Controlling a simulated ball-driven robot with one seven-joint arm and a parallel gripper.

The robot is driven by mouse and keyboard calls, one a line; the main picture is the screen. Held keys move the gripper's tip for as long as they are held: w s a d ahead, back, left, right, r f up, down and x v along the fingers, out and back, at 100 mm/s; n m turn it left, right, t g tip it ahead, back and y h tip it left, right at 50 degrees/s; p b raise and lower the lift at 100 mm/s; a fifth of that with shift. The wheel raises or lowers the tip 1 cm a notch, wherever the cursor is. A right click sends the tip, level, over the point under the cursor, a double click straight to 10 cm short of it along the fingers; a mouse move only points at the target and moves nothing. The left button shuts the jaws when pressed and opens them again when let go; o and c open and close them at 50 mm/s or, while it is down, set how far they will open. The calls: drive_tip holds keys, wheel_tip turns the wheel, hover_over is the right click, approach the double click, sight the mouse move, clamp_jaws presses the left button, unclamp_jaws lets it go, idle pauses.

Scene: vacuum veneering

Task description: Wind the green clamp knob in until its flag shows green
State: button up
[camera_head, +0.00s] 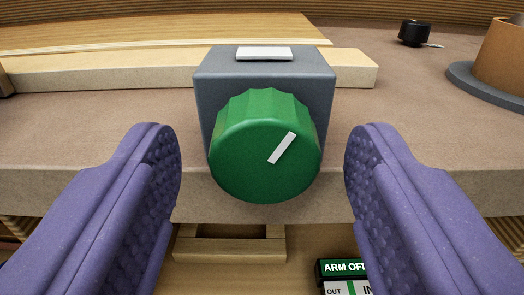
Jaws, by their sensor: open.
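The green clamp knob (264,150) faces me in the middle of the head camera view. It is round and ribbed, with a white pointer line tilted toward its upper right. It is mounted on the front of a grey block (316,72). A flag plate (264,53) on top of the block looks white, with no green on it. My gripper (263,160) is open, with one purple finger on each side of the knob. Both fingers are apart from the knob, with a gap on either side.
The block stands at the front edge of a brown bench (420,130). A pale wooden bar (110,70) runs behind it. A small black knob (414,32) and a brown cylinder on a grey base (490,85) are at right. Below is a partly hidden "ARM OFF" sign (343,267).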

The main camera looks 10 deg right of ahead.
drive_tip(key=c, duration=1)
drive_tip(key=shift+c, duration=0.2)
